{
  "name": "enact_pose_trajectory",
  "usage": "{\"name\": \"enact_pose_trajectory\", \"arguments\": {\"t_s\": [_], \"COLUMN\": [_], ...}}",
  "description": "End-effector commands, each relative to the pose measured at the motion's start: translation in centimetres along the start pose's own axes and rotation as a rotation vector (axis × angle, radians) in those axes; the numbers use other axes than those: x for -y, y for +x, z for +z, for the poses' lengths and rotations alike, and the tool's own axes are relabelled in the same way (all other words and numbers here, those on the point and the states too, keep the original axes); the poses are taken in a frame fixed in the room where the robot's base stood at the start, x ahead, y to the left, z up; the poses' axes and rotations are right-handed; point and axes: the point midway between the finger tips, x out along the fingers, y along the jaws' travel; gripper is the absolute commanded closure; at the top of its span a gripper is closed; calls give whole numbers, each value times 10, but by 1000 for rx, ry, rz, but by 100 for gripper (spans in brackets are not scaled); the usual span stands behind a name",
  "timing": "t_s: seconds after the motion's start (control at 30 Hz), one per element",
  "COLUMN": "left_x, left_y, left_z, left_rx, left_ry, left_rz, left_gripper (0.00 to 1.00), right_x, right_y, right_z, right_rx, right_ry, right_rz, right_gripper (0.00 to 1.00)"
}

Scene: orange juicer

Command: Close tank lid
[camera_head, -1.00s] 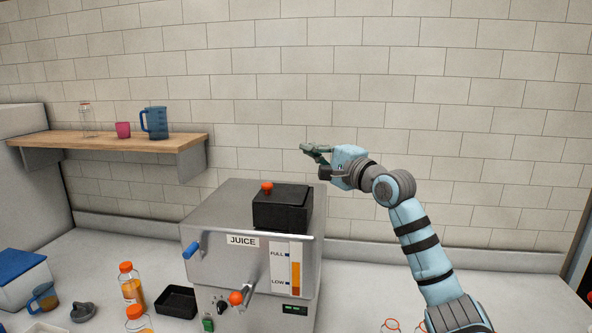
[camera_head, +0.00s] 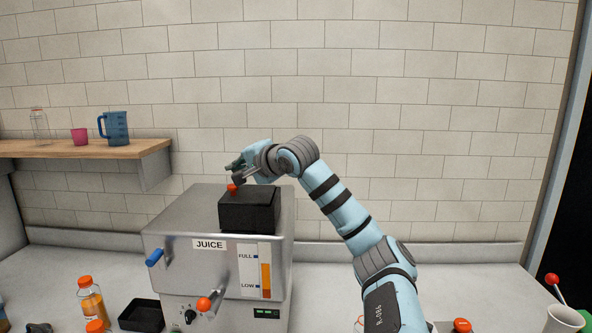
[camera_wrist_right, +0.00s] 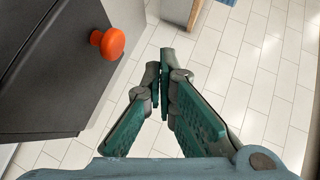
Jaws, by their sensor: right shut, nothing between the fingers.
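The juicer (camera_head: 173,222) is a metal box with a black tank (camera_head: 247,213) on its top. The tank's black lid (camera_head: 257,195) appears to lie flat on it, with an orange knob (camera_head: 232,188) at its left end. In the right wrist view the dark lid (camera_wrist_right: 60,50) and its orange knob (camera_wrist_right: 108,42) fill the left side. My right gripper (camera_head: 234,165) is shut and empty, just above and behind the knob, pointing left. Its fingertips also show in the wrist view (camera_wrist_right: 161,75), to the right of the knob and apart from it. My left gripper is out of view.
A wooden shelf (camera_head: 85,149) with a blue jug (camera_head: 114,127), a pink cup (camera_head: 80,136) and a glass bottle (camera_head: 39,126) is at left. A black tray (camera_head: 141,317) and a juice bottle (camera_head: 91,304) stand front left. The counter right of the juicer is largely clear.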

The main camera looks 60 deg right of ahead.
Motion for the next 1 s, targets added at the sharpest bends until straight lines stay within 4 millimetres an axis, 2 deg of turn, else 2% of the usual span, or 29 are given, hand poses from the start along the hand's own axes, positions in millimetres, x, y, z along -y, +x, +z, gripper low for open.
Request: {"name": "enact_pose_trajectory", "arguments": {"t_s": [0.3, 0.83, 1.0], "left_x": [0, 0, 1], "left_y": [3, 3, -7], "left_z": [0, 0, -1], "left_rx": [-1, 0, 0], "left_ry": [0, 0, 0], "left_rz": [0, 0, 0], "left_gripper": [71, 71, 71], "right_x": [-7, -8, 0], "right_y": [10, 12, 10], "right_z": [10, 11, 10], "right_rx": [2, 2, 4], "right_ry": [1, 2, 2], "right_rz": [-1, -2, -3], "right_gripper": [100, 100, 100]}}
